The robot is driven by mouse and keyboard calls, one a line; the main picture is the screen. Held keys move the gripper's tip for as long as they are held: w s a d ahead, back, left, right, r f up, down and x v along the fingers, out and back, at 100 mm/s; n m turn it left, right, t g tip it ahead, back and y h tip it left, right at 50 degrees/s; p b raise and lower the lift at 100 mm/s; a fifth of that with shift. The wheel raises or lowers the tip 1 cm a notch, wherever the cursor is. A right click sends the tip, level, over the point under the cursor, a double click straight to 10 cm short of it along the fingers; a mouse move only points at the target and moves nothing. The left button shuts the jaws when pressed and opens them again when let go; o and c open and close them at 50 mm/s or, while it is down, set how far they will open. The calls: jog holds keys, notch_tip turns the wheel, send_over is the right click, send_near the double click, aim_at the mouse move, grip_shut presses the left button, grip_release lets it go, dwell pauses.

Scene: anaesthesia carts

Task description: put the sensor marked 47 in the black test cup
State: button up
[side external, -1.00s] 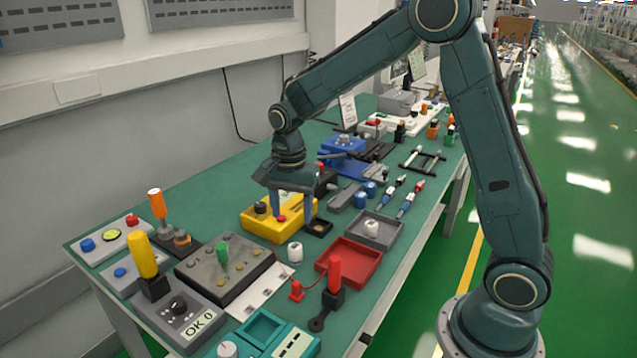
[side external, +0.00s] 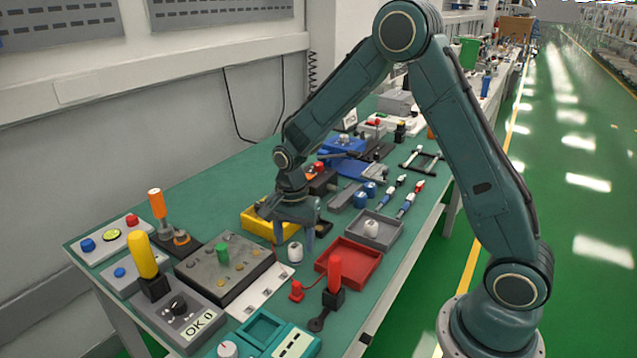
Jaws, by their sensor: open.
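Two small white cylinders that look like sensors are in view. One white cylinder (side external: 295,252) stands on the green table, just in front of the yellow box. The other white cylinder (side external: 371,228) stands in the grey tray (side external: 388,241). No number can be read on either. My gripper (side external: 293,238) is open and points down, with its fingers just behind and above the nearer cylinder. Contact cannot be told. A small black square holder (side external: 323,228), possibly the black test cup, sits right of the yellow box, partly hidden by my gripper.
The yellow box (side external: 256,226) is close behind my gripper. A red tray (side external: 349,260) lies to the right. A grey panel with a green knob (side external: 224,270) is at the left front. A red-handled lever (side external: 334,280) stands upright near the front edge.

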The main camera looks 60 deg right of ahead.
aim_at(295, 246)
jog(key=shift+f, duration=1.25)
jog(key=c, duration=1.1)
jog(key=shift+c, duration=0.2)
jog(key=shift+r, duration=0.2)
notch_tip(295, 246, up, 20)
jog(key=shift+f, duration=0.15)
